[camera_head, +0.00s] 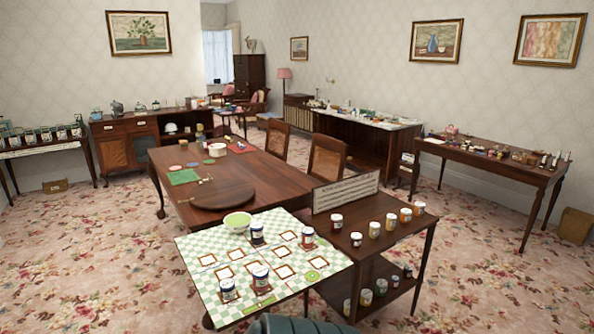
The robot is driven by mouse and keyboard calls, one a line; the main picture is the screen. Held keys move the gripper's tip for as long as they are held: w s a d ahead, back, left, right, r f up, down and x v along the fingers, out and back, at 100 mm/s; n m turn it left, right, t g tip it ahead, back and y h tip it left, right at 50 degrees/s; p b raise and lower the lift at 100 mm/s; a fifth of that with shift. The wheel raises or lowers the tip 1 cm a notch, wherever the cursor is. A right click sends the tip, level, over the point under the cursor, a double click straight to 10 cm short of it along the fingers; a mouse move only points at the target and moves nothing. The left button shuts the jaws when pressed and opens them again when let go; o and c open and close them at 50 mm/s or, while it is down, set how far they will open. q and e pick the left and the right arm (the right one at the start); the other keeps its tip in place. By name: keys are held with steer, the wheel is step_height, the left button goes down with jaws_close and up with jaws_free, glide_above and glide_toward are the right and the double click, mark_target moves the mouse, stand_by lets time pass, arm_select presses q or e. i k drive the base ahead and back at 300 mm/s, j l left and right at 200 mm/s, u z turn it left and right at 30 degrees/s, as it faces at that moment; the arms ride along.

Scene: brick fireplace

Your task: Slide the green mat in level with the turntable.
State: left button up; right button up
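A small plain green mat (183,177) lies flat on the long brown wooden table, close to its left edge. The turntable (223,194) is a dark round wooden disc on the near end of the same table. The mat lies behind the turntable and to its left, with a visible gap between them. Neither of my grippers shows in the head view.
Small round pieces (175,167), a pale bowl (217,150) and a small light object (205,180) lie near the mat. In front, a checked green-and-white board (203,245) bears several jars and a green bowl (237,221). Patterned floor is clear on the left.

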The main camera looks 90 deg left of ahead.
mark_target(187, 176)
steer(key=u, duration=3.55)
steer(key=i+j+u, duration=0.25)
steer(key=i, duration=0.2)
steer(key=i+j+u, duration=0.25)
steer(key=i, duration=0.25)
steer(key=i+u, duration=0.25)
steer(key=i, duration=0.25)
steer(key=i+j+z, duration=0.2)
steer(key=i, duration=1.7)
steer(key=l, duration=0.1)
